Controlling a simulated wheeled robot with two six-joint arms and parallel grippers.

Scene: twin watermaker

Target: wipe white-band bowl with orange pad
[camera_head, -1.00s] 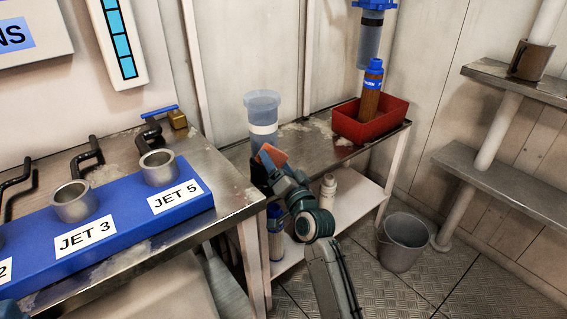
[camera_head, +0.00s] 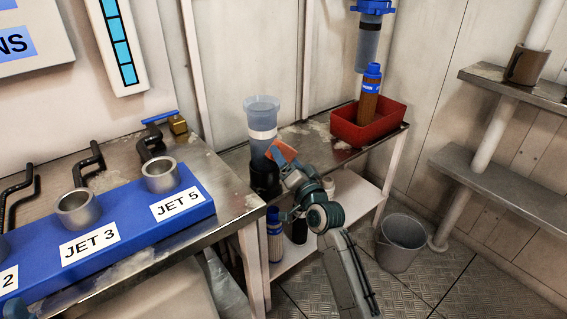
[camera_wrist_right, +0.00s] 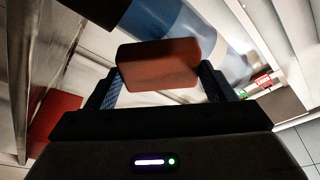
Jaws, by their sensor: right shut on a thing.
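The white-band bowl (camera_head: 262,118) is a tall translucent blue-grey cup with a white band, upright in a black holder (camera_head: 264,178) on the metal bench. The orange pad (camera_head: 281,152) is held in my right gripper (camera_head: 286,160), just right of the bowl's lower part. In the right wrist view the pad (camera_wrist_right: 158,65) sits between the two fingers of my right gripper (camera_wrist_right: 160,85), with the blurred bowl (camera_wrist_right: 215,40) behind it. I cannot tell whether the pad touches the bowl.
A red bin (camera_head: 368,124) with a brown filter cartridge (camera_head: 370,95) stands on the bench's right, under a hanging blue-capped housing (camera_head: 369,35). A blue block with metal cups (camera_head: 160,175) is on the left bench. A grey bucket (camera_head: 401,242) is on the floor.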

